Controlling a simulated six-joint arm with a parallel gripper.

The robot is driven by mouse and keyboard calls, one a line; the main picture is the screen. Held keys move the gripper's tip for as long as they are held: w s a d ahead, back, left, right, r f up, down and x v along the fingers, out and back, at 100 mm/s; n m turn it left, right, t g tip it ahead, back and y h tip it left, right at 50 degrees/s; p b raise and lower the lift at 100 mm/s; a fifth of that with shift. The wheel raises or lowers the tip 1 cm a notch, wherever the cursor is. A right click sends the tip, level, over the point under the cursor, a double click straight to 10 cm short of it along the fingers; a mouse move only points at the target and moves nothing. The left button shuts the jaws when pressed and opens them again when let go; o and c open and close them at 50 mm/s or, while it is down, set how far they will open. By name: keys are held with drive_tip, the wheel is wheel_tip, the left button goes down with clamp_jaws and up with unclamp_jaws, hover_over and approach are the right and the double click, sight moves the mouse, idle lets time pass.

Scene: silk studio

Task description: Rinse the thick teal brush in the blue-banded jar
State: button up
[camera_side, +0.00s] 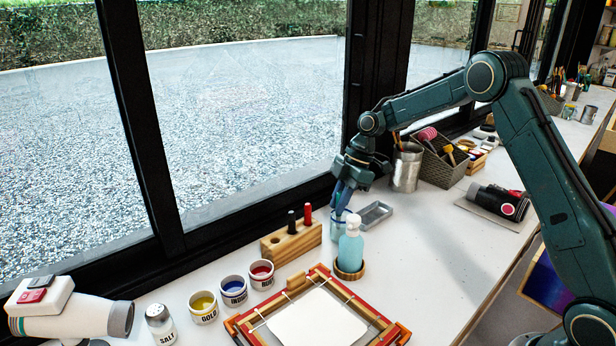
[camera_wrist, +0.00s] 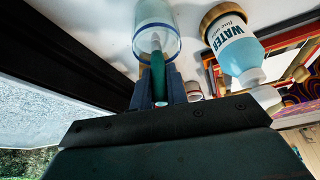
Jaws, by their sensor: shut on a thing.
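My gripper (camera_side: 342,206) points down over the blue-banded jar (camera_side: 337,226) in the side view. In the wrist view its fingers (camera_wrist: 158,84) are shut on the thick teal brush (camera_wrist: 158,72). The brush's pale end reaches into the mouth of the clear jar (camera_wrist: 137,16), which has a blue band at its rim. How deep the bristles are, and whether they touch the water, I cannot tell. In the side view the brush is mostly hidden by my fingers.
A water bottle (camera_side: 350,246) stands close to the jar's right. A wooden brush block (camera_side: 290,243) is to its left and a grey tray (camera_side: 375,214) behind. Paint pots (camera_side: 234,292) and a red frame (camera_side: 391,335) with white silk are in front. A metal can (camera_side: 406,170) stands behind.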

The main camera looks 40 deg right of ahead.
drive_tip(key=shift+w+d+f, duration=0.2)
drive_tip(key=shift+d+f, duration=0.05)
drive_tip(key=shift+d, duration=0.15)
drive_tip(key=shift+s+a+r, duration=0.15)
drive_tip(key=shift+a+r, duration=0.1)
drive_tip(key=shift+a, duration=0.1)
drive_tip(key=shift+s+f, duration=0.4)
drive_tip(key=shift+f, duration=0.05)
drive_tip(key=shift+w+d+r, duration=0.1)
drive_tip(key=shift+d+r, duration=0.1)
drive_tip(key=shift+r, duration=1.75)
drive_tip(key=shift+w+d+r, duration=0.1)
drive_tip(key=shift+d+r, duration=0.05)
drive_tip(key=shift+r, duration=1.75)
drive_tip(key=shift+r, duration=0.1)
